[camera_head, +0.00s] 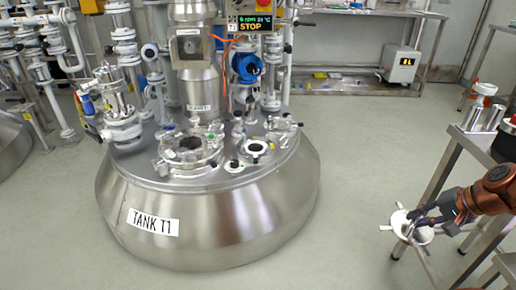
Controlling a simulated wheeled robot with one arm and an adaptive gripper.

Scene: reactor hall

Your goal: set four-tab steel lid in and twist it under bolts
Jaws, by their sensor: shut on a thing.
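The steel lid (400,219) is a pale round disc with tabs sticking out at its rim, at the lower right. My gripper (412,228) is shut on it at its middle, and the fingers hide part of the disc. The lid is beside the steel table, right of the tank and well apart from it. The tank T1 (255,225) has a large round opening (188,150) on its top, dark inside, with bolts around its rim. A smaller port (256,148) sits right of it.
A steel table (455,150) with metal cylinders stands at the right, close to my arm. Pipes and valves (125,75) crowd the tank's back and left. A display box (255,25) reads STOP. The floor (350,150) between tank and table is clear.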

